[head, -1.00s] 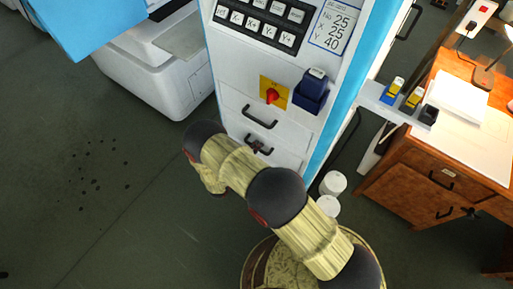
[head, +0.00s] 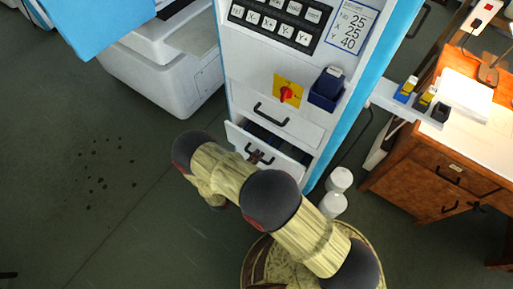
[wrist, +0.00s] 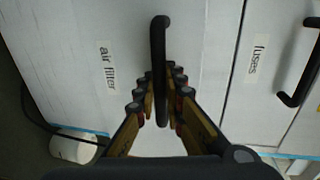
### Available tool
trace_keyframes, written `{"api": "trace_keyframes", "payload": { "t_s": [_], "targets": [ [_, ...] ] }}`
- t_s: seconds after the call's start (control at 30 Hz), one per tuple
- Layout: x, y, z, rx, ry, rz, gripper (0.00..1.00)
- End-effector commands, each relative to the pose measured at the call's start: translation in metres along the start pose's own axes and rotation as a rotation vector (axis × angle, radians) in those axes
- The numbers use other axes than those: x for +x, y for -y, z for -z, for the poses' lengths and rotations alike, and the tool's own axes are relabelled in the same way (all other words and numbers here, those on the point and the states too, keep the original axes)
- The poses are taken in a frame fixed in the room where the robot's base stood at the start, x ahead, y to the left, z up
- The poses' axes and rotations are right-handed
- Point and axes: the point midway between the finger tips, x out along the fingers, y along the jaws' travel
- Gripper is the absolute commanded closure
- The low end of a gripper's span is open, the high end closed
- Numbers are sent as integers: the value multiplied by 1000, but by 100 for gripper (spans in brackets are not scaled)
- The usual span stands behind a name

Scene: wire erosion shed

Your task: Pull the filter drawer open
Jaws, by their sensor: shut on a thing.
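The filter drawer (head: 287,168) is the lower drawer of the white machine cabinet. It stands partly open in the head view, with a dark inside showing behind its front. In the wrist view its front (wrist: 75,45) carries the label "air filter". My gripper (wrist: 162,88) is shut on the black bar handle (wrist: 159,35) of this drawer, one finger on each side of the bar. In the head view my arm hides part of the drawer front.
The "fuses" drawer (wrist: 280,50), with its own black handle (head: 270,115), sits above and is shut. White tubs (head: 338,181) stand on the floor right of the drawer. A wooden desk (head: 415,175) is further right.

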Motion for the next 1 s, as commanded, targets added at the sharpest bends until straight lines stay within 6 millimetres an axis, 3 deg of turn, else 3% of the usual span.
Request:
{"api": "trace_keyframes", "payload": {
  "t_s": [0.6,0.8,1.0],
  "targets": [
    [-161,-36,5,0,6,-4,100],
    [-197,-44,6,-1,4,-3,100],
    [-218,-48,6,0,2,-3,100]
  ]
}}
